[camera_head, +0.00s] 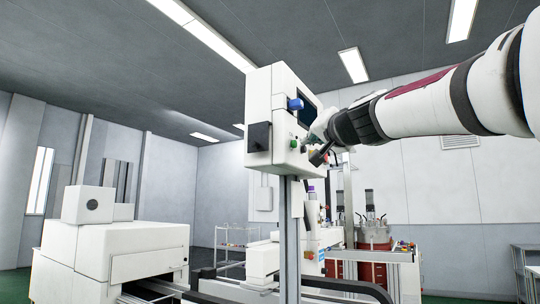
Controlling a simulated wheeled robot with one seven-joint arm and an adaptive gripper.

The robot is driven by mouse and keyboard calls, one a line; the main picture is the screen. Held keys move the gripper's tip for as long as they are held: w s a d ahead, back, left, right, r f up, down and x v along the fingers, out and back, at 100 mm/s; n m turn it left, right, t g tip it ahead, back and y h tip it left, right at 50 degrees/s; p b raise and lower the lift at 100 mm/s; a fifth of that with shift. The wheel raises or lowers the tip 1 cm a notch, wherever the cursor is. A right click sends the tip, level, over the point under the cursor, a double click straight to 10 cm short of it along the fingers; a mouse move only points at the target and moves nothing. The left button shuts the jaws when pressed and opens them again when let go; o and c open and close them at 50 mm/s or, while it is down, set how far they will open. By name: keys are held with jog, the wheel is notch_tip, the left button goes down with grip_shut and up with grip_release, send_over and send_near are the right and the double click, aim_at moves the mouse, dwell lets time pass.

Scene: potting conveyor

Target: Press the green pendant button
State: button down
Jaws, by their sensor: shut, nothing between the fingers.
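A white pendant control box (274,85) stands on a grey post in the middle of the view. A small green button (293,143) sits on the lower part of its right-hand face, with a small red control (304,148) beside it. My arm reaches in from the right. My gripper (313,160) is shut and empty at the lower right of the box, close to the buttons. I cannot tell whether its tips touch the panel. The gripper and wrist cover part of that face.
A blue knob (295,104) and a dark screen (307,112) are higher on the box. A black block (259,137) juts from its left side. A white machine (110,258) stands at left. A dark conveyor rail (345,285) runs below.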

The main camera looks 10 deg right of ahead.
jog(key=shift+w+a, duration=0.1)
jog(key=shift+w+a, duration=0.15)
jog(key=shift+a, duration=0.1)
dwell(0.3)
jog(key=shift+w+a, duration=0.3)
jog(key=shift+a, duration=0.1)
dwell(0.8)
jog(key=shift+d, duration=0.1)
jog(key=shift+s+d, duration=0.55)
jog(key=shift+d, duration=0.1)
jog(key=shift+b, duration=0.3)
jog(key=shift+s+d+b, duration=0.7)
jog(key=shift+s+d, duration=0.05)
jog(key=shift+d, duration=0.3)
jog(key=shift+s+d+b, duration=0.65)
jog(key=shift+s+d, duration=0.05)
jog(key=shift+d, duration=0.3)
